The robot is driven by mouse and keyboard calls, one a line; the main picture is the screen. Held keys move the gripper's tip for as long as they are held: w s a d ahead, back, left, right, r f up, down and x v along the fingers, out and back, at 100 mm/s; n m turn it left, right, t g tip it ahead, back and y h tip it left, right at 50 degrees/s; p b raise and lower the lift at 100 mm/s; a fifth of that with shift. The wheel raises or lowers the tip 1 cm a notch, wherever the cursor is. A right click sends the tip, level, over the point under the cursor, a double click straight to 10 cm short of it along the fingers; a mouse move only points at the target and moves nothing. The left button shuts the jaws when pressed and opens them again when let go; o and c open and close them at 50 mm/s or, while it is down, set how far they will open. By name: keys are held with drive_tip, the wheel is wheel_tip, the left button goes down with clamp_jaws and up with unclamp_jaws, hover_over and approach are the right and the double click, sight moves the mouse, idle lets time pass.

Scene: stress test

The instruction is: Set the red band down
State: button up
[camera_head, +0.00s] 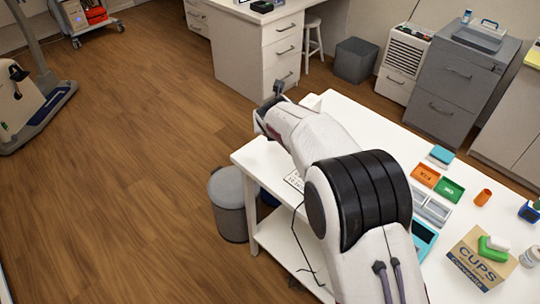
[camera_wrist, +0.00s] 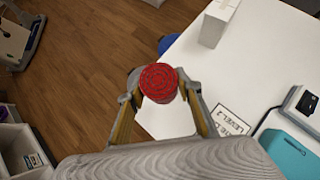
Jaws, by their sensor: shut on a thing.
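The red band (camera_wrist: 158,83), a round coil with a ringed face, shows in the wrist view between the two fingertips of my gripper (camera_wrist: 160,90). My gripper is shut on it. The band is held over the near corner of the white table (camera_wrist: 165,118), with the floor beyond its left side. The gap between band and tabletop is hard to judge. In the head view my arm reaches over the table's far left end, and the band is hidden there.
A printed card (camera_wrist: 232,120) lies on the table right of my gripper. A white box (camera_wrist: 213,28) stands farther back. A teal case (camera_wrist: 290,155) and a small device (camera_wrist: 300,102) lie at the right. Trays, a carton (camera_head: 478,262) and an orange cup (camera_head: 483,197) occupy the table's right part.

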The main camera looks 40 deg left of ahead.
drive_tip(key=shift+f, duration=3.15)
drive_tip(key=shift+f, duration=0.1)
drive_tip(key=shift+f, duration=1.8)
drive_tip(key=shift+f, duration=0.1)
drive_tip(key=o, duration=1.1)
drive_tip(key=shift+r, duration=0.2)
